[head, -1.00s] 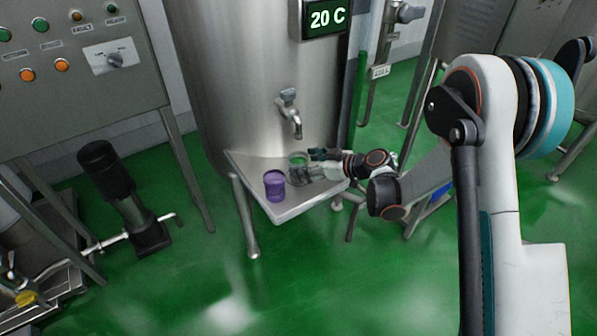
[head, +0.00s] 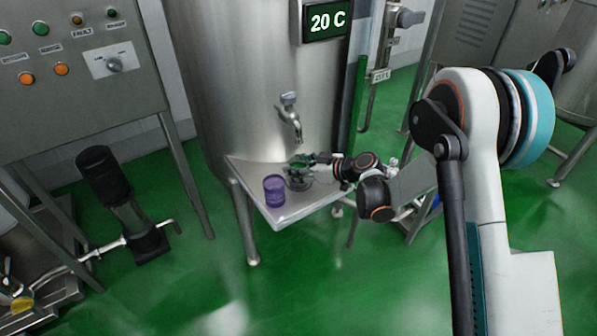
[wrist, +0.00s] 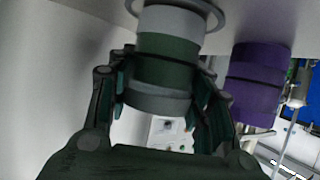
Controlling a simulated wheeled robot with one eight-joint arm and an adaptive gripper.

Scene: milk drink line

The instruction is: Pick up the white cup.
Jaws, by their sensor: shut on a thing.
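A pale grey-white cup with a wide dark green band (wrist: 168,58) is between my gripper's fingers in the wrist view. My gripper (head: 298,176) is shut on this cup at the steel shelf, below the tap. In the head view my gripper hides most of the cup, and only a little green shows. The wrist view shows both fingers of my gripper (wrist: 160,98) on either side of the cup. I cannot tell whether the cup touches the shelf. No plain white cup shows.
A purple cup (head: 274,190) stands on the shelf (head: 283,217), left of my gripper; it also shows in the wrist view (wrist: 257,85). A tap (head: 290,118) on the steel tank (head: 235,80) hangs above. The shelf's front right part is bare.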

